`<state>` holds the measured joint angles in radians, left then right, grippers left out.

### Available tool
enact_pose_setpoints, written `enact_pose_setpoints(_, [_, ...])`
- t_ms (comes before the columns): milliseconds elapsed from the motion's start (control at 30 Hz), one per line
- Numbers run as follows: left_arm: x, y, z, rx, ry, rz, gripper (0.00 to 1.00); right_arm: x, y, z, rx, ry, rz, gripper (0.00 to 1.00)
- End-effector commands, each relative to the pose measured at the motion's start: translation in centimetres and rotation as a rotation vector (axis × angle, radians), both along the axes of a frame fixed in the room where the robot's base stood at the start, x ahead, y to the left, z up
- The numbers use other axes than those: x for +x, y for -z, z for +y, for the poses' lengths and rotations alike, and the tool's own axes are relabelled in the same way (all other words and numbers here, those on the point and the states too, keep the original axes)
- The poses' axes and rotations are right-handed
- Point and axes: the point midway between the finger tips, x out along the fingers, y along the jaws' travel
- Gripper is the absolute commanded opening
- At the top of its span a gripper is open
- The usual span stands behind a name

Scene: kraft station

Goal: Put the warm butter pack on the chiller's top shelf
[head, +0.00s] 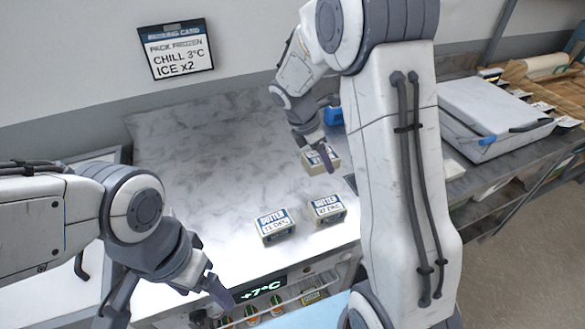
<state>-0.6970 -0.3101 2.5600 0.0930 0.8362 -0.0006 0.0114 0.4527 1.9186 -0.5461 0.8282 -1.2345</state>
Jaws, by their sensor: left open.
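Two butter packs with blue and white labels stand on the marble counter near its front edge, a left one (275,227) and a right one (328,209). A third pale pack (311,164) is farther back, at the fingers of my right gripper (322,155), which partly hide it; I cannot tell if they grip it. I cannot tell which pack is warm. The chiller (262,290) is under the counter front, its display reading +7°C, with goods on a shelf inside. My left gripper (222,292) is open in front of the chiller, apart from the packs.
A packing card (176,49) on the wall reads chill 3°C, ice x2. A blue item (333,116) is partly hidden behind my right arm. A white box with a lid (492,112) stands on the right bench. The counter's left and back are clear.

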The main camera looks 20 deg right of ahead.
Motion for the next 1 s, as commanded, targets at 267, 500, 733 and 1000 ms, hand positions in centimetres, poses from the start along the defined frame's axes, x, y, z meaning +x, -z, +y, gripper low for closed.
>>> enact_pose_setpoints(267, [0.0,-1.8,0.0,0.0,0.0,0.0,0.82,5.2,3.7,4.0,0.0,-0.001,0.003,0.02])
enact_pose_setpoints(500, [0.0,-2.3,0.0,0.0,0.0,0.0,0.82,7.2,5.3,5.5,0.0,0.003,-0.001,0.02])
enact_pose_setpoints(733, [0.0,-3.1,0.0,0.0,0.0,0.0,0.82,7.2,8.3,5.5,0.0,0.002,0.005,0.02])
enact_pose_setpoints(1000, [0.0,-3.2,0.0,0.0,0.0,0.0,0.82,7.3,9.5,5.5,0.001,0.004,-0.001,0.02])
